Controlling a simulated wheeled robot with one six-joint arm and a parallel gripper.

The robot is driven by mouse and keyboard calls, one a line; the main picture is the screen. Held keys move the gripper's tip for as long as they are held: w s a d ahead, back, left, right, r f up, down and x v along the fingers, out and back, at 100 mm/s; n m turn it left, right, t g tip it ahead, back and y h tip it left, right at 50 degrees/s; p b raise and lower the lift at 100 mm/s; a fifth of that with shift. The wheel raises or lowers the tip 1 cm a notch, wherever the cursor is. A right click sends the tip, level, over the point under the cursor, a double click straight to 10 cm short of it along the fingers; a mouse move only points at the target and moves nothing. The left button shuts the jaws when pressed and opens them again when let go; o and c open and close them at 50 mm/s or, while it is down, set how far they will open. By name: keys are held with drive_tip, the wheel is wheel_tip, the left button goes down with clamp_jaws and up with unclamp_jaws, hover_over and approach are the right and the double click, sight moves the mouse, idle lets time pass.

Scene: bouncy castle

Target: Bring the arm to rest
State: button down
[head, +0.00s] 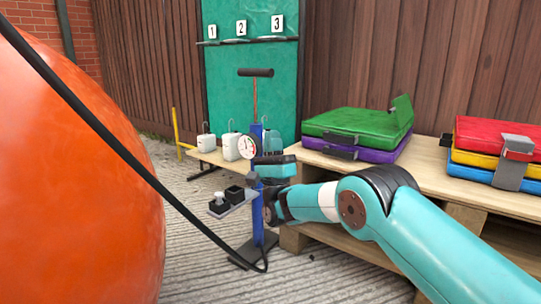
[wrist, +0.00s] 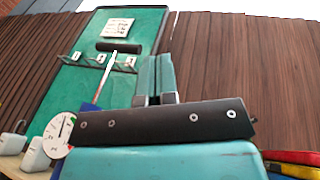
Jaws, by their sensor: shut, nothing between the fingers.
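My arm (head: 430,245) reaches in from the lower right of the head view. It bends at the elbow in front of the wooden bench, and its wrist end turns upward beside the blue pump. In the wrist view my gripper (wrist: 156,68) shows beyond a dark bar, with its teal fingers together and nothing between them. In the head view the fingers are hard to make out behind the wrist. The pump (head: 256,100) stands upright behind the wrist, with a black T-handle and a round white gauge (head: 247,147). I cannot tell whether arm and pump touch.
A big orange inflatable (head: 70,180) fills the left, with a black hose crossing it. The wooden bench (head: 440,178) holds green and purple cases (head: 360,125) and red, yellow and blue cases (head: 500,140). White canisters (head: 232,146) stand behind. A teal board (head: 222,80) has hooks numbered 1, 2, 3.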

wheel_tip(320, 180, up, 18)
drive_tip(key=n+g+y+p, duration=0.3)
drive_tip(key=n+g+p, duration=0.8)
drive_tip(key=n+g, duration=0.3)
drive_tip(key=s+d+r+n+g+h+p, duration=0.15)
drive_tip(key=s+d+n+g+p, duration=0.4)
drive_tip(key=s, duration=0.85)
drive_tip(key=s+d+r+n+g+h+p, duration=0.1)
drive_tip(key=s+d+n+g+h+p, duration=0.35)
drive_tip(key=s, duration=1.05)
drive_tip(key=s+d+r+n+g+h+p, duration=0.1)
drive_tip(key=s+d+n+g+p, duration=0.5)
drive_tip(key=s, duration=0.8)
wheel_tip(320, 180, up, 35)
drive_tip(key=a+g+p, duration=0.1)
drive_tip(key=p, duration=3.4)
drive_tip(key=shift+w+a+m, duration=0.15)
drive_tip(key=shift+a+m, duration=0.1)
drive_tip(key=shift+m, duration=0.05)
